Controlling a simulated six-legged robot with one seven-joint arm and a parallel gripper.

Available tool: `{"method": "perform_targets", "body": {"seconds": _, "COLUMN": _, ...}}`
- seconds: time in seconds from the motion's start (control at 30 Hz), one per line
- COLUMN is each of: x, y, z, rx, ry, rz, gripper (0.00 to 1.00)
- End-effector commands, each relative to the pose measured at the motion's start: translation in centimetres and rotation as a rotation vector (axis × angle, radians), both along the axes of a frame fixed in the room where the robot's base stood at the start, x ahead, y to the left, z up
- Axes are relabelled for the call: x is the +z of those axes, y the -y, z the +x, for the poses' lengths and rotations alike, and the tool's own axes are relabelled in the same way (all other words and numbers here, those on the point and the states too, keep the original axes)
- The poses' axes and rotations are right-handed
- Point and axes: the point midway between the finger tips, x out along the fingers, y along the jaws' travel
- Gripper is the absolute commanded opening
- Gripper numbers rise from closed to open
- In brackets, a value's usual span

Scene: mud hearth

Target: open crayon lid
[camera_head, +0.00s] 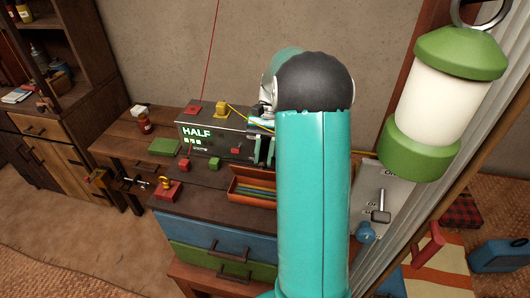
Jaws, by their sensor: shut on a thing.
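The crayon box (250,200) is a long red-orange box on the dark top of the chest, with several coloured sticks showing inside. A raised brown-orange panel along its back edge looks like the crayon lid (247,170), standing up from the box. My gripper (263,162) is at the upper right part of this panel and appears shut on it. My teal arm hides the right end of the box and part of the gripper, so the exact hold is hard to see.
A grey device with a green HALF display (197,132) stands just behind the box. Small red and green blocks (214,163) and a red block with a brass fitting (167,187) lie to the left. A green-and-white lantern (432,100) hangs at the right.

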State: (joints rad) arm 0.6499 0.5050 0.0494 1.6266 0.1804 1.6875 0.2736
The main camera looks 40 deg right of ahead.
Motion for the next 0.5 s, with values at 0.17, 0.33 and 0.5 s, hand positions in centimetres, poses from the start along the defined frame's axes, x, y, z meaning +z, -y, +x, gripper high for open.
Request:
{"method": "perform_targets", "body": {"seconds": 0.17, "x": -0.21, "y": -0.27, "z": 0.03, "rx": 0.000, "ry": -0.024, "rz": 0.029, "gripper": 0.00}}
{"method": "perform_targets", "body": {"seconds": 0.33, "x": -0.25, "y": -0.39, "z": 0.08, "rx": 0.000, "ry": -0.034, "rz": 0.044, "gripper": 0.00}}
{"method": "perform_targets", "body": {"seconds": 0.5, "x": -0.23, "y": -0.42, "z": 0.10, "rx": 0.000, "ry": -0.037, "rz": 0.048, "gripper": 0.00}}
